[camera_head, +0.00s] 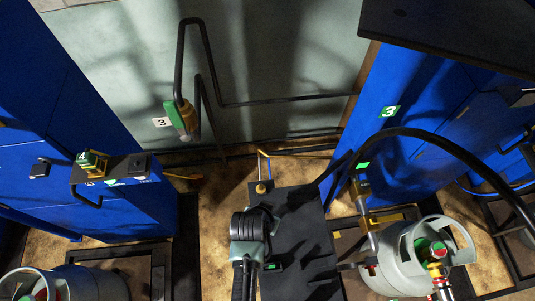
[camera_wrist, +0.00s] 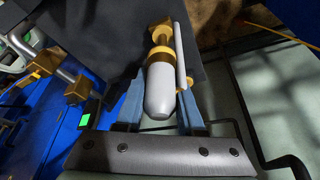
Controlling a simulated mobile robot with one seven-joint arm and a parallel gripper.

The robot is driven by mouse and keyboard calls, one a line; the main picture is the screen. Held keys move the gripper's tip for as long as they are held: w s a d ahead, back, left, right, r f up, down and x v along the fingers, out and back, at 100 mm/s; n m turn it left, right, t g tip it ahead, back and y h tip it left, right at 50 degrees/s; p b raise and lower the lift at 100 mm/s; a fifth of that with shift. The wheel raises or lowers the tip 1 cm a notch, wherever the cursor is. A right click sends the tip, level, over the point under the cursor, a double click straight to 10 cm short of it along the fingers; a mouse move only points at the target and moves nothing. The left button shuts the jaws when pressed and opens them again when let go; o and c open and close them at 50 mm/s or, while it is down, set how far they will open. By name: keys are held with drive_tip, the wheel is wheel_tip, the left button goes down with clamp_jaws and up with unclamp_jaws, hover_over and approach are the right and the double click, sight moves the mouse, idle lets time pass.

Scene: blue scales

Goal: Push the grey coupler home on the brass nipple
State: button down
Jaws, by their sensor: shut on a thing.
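In the wrist view, my gripper (camera_wrist: 161,100) has its two blue-grey fingers on either side of the smooth grey coupler (camera_wrist: 159,95) and is shut on it. The coupler's rounded end points toward the camera. A brass ring (camera_wrist: 160,54) sits at its far end, and brass parts (camera_wrist: 160,32) continue in line beyond it, where the nipple is. I cannot tell whether the coupler is fully seated there. A thin pale rod (camera_wrist: 180,50) runs alongside. In the head view, my gripper and the coupler are not clear behind my dark arm.
A dark slab (camera_head: 305,235) lies beside my arm. To the right are a grey gas cylinder (camera_head: 405,270), a curving black hose (camera_head: 440,140) and a blue scale cabinet (camera_head: 375,125). Brass fittings (camera_wrist: 75,92) show left in the wrist view. A bent pipe (camera_head: 280,100) runs along the wall.

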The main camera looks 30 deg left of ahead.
drive_tip(key=shift+f+b, duration=0.85)
drive_tip(key=shift+f, duration=0.3)
drive_tip(key=shift+c, duration=2.2)
unclamp_jaws()
drive_tip(key=p+v, duration=0.1)
drive_tip(key=v, duration=1.2)
drive_tip(key=shift+c, duration=0.2)
